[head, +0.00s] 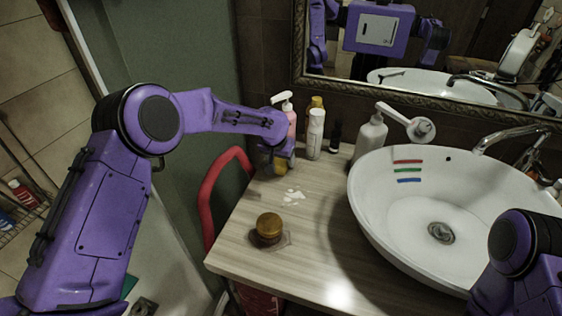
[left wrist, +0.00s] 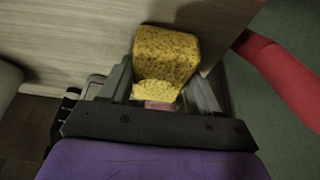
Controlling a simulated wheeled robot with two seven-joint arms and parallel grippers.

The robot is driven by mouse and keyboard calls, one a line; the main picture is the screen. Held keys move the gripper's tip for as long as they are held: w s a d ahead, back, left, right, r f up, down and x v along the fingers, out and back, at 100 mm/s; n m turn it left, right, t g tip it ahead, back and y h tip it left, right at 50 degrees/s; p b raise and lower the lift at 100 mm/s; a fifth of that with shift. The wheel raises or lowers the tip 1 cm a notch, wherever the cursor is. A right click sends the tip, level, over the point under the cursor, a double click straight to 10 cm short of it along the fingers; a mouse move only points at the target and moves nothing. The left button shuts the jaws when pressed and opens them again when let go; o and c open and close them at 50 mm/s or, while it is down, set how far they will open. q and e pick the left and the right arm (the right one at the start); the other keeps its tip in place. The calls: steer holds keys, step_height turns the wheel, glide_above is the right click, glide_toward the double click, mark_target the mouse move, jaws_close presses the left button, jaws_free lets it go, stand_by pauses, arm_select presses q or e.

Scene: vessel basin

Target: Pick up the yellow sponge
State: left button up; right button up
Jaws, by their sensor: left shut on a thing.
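The yellow sponge (left wrist: 166,55) is a speckled block between the two fingers of my left gripper (left wrist: 160,88) in the left wrist view. The fingers are shut on it from both sides, and its far end sticks out past them. In the head view my left gripper (head: 278,162) is at the back left of the wooden counter, beside the bottles. Only a small yellow part of the sponge (head: 281,169) shows there, under the gripper. Whether the sponge touches the counter is unclear. My right arm shows at the lower right, but its gripper is out of frame.
A white basin (head: 366,211) with coloured stripes takes the counter's right side. Several bottles, among them a white one (head: 315,134), stand along the back wall. A round amber-topped jar (head: 269,227) and white spots (head: 292,197) are in front. A red curved rail (head: 211,190) borders the left edge.

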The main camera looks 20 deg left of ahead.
arm_select(q)
step_height(320, 180, up, 5)
steer(key=p, duration=0.4)
steer(key=shift+s+f+p, duration=0.1)
steer(key=shift+f+p, duration=0.05)
steer(key=shift+p, duration=0.15)
steer(key=s+d+r+p, duration=0.1)
steer(key=s+r+p, duration=0.3)
steer(key=s, duration=0.3)
steer(key=s+r+p, duration=0.4)
steer(key=s+p, duration=0.2)
steer(key=shift+s+d, duration=0.35)
steer(key=shift+d, duration=0.05)
steer(key=shift+r, duration=0.1)
steer(key=shift+o, duration=0.7)
steer(key=shift+c, duration=0.3)
